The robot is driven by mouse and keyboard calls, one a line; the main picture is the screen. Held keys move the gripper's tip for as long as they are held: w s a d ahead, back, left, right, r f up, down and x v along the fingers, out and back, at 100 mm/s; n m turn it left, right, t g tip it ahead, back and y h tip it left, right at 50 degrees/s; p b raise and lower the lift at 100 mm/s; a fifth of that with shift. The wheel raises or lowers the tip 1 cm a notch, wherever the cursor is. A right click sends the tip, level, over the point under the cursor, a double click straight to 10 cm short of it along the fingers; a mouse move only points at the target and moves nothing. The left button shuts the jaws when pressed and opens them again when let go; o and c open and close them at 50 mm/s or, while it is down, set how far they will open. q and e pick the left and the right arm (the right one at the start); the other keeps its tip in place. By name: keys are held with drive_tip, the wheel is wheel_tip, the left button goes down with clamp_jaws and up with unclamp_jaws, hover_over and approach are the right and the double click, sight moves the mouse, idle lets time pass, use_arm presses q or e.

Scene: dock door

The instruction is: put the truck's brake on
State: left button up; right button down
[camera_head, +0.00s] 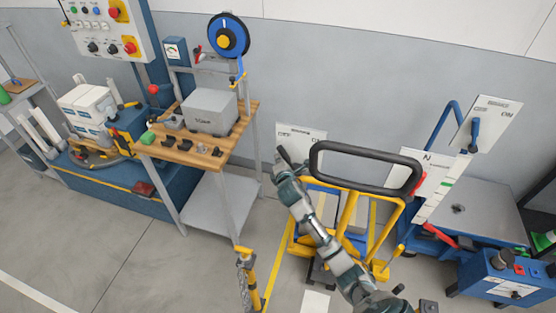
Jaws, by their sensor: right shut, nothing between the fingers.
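The truck (351,222) is yellow, with a black loop handle (365,150) that faces me. A white plate (301,134) marked OFF and ON stands behind the handle's left end. My right arm reaches up from the bottom, in front of the truck. My right gripper (287,160) is shut and empty, just left of the handle and in front of the plate. The gripper and arm hide part of the plate and truck; I cannot tell whether the gripper touches anything, nor make out the brake lever. My left gripper is not in view.
Right of the truck are a blue lever (474,132) on an ON plate, a white N plate (423,172), a grey-topped table (470,207) and a blue control box (508,276). A wooden-topped workbench (213,158) stands left. Floor between bench and truck is mostly clear.

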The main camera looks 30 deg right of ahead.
sight(286, 155)
drive_tip(key=shift+d, duration=0.1)
drive_tip(key=shift+s+d+r+m+t, duration=0.5)
drive_tip(key=shift+s+r+m+t, duration=0.15)
drive_tip(key=shift+m, duration=0.25)
drive_tip(key=shift+s+d+r+m+t, duration=0.1)
drive_tip(key=shift+s+d+m+t, duration=0.3)
drive_tip(key=shift+s+m, duration=0.25)
use_arm(q)
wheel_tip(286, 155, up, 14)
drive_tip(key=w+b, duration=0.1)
drive_tip(key=b, duration=0.4)
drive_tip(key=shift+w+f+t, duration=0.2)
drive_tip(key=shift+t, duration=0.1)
use_arm(e)
drive_tip(key=s+d+m+t+h, duration=0.2)
drive_tip(key=s+d+m+t, duration=0.1)
drive_tip(key=m, duration=0.5)
drive_tip(key=shift+s+d+h, duration=0.3)
drive_tip(key=shift+s+d, duration=0.45)
drive_tip(key=shift+s, duration=0.35)
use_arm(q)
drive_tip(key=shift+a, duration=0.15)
use_arm(e)
drive_tip(key=shift+t, duration=0.25)
